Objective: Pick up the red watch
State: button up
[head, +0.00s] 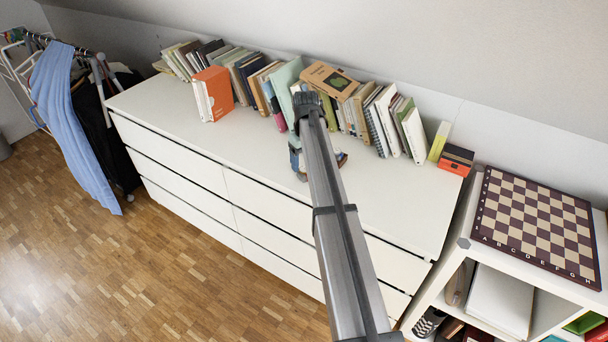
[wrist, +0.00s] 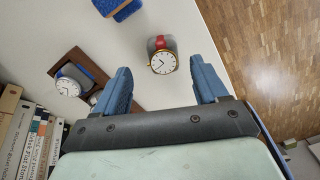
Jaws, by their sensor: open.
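The red watch (wrist: 163,62) has a round white face, a gold rim and a red strap, and shows a grey piece behind it. It rests on the white dresser top. In the wrist view my gripper (wrist: 161,70) is open, with one blue finger on each side of the watch in the picture and visible gaps between them. I cannot tell how far above the watch the fingers are. In the head view my arm hides the red watch and most of my gripper.
A second watch (wrist: 68,87) with a white face lies by a brown wooden piece (wrist: 82,66). A blue object (wrist: 126,10) sits at the top. Books (wrist: 40,140) line the dresser's (head: 175,110) back. The dresser's front edge drops to the wooden floor (wrist: 265,60).

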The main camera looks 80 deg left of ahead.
aim_at(304, 174)
jog(key=f, duration=0.5)
jog(key=shift+s+d, duration=0.15)
jog(key=shift+d, duration=0.1)
jog(key=c, duration=1.1)
jog(key=shift+r, duration=0.1)
